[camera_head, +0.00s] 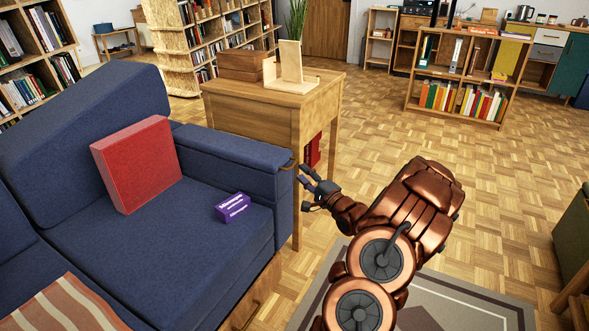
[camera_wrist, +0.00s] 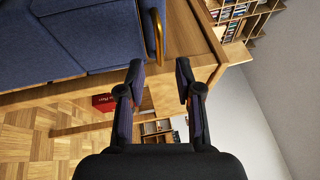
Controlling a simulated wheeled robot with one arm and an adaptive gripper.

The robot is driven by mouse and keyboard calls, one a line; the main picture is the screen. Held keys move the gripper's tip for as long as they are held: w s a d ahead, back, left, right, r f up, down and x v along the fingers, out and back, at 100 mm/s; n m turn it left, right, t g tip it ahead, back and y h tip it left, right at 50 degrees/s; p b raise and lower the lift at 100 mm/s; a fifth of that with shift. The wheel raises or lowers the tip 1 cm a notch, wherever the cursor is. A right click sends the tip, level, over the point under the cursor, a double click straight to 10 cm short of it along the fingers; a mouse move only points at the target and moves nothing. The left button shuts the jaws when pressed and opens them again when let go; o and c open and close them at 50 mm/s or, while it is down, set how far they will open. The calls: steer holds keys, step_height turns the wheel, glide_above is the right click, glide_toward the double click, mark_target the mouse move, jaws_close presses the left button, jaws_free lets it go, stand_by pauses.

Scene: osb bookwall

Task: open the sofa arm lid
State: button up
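The blue sofa's right arm has a padded lid (camera_head: 225,152) that lies flat and closed on top. A brass handle (camera_head: 289,165) sits at its front end; it also shows in the wrist view (camera_wrist: 157,34), just beyond my fingertips and in line with the gap between them. My gripper (camera_head: 305,178) is just in front of this end of the arm, to the right of the handle. In the wrist view my gripper (camera_wrist: 160,72) is open, with its two fingers apart and nothing between them. I see no contact with the handle.
The parquet floor right of the sofa is mostly clear.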

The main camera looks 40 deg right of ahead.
steer(key=shift+w+d+r+b, duration=0.1)
steer(key=shift+w+r+b, duration=0.2)
steer(key=shift+w, duration=0.95)
steer(key=shift+w+d+r+b, duration=0.1)
steer(key=shift+w+b, duration=0.25)
steer(key=shift+w, duration=0.9)
steer(key=shift+c, duration=0.3)
jaws_close()
